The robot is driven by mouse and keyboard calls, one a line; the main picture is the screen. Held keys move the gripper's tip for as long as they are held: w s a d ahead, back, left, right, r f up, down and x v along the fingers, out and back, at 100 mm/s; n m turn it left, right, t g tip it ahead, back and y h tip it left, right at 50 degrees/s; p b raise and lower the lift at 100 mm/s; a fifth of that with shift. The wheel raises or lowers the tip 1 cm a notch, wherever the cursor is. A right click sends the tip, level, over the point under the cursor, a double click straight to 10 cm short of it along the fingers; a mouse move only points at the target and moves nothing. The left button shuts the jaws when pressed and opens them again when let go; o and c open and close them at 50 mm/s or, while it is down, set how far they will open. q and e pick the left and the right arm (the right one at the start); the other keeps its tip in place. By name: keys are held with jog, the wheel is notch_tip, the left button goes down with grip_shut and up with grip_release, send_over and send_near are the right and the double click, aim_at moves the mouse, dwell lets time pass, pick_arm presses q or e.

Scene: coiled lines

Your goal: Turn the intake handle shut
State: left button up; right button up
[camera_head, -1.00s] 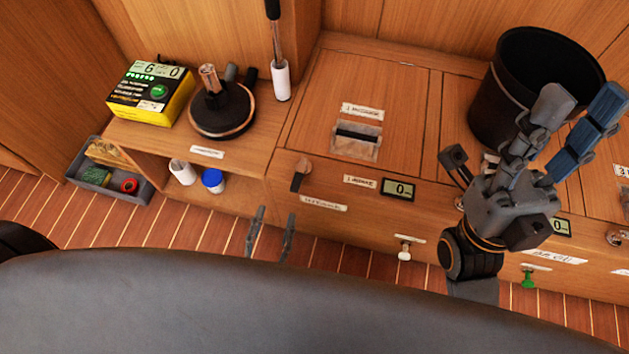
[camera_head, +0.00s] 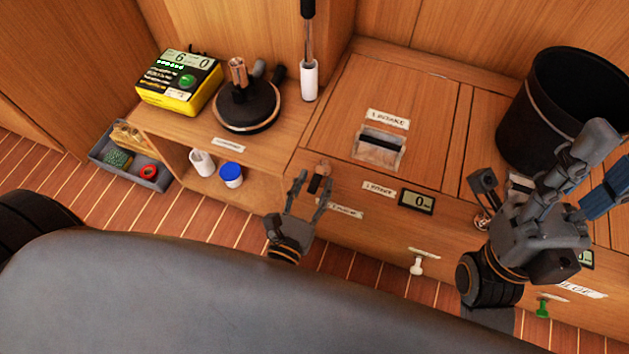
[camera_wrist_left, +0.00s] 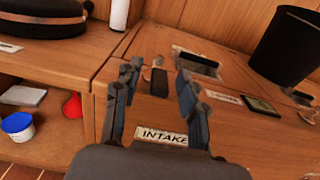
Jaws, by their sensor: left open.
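The intake handle (camera_head: 319,180) is a short dark lever on a metal pivot on the wooden cabinet's front. It points downward, and it also shows in the wrist view (camera_wrist_left: 159,84). An INTAKE label (camera_wrist_left: 163,137) sits below it in the wrist view. My left gripper (camera_head: 313,190) is open with its fingers on either side of the handle in the picture. In the wrist view its two fingers (camera_wrist_left: 158,82) are apart, with the handle between them. I cannot tell whether they touch it. My right gripper (camera_head: 590,165) is open and empty in front of the black bucket.
The black bucket (camera_head: 560,98) stands on the cabinet top. A small display (camera_head: 416,202) and a white knob (camera_head: 417,265) are right of the handle. The left shelf holds a yellow box (camera_head: 179,83), a round black device (camera_head: 247,107) and a blue-lidded jar (camera_head: 231,174).

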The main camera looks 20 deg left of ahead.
pick_arm(q)
jog(key=shift+w, duration=0.45)
jog(key=shift+c, duration=0.4)
grip_shut()
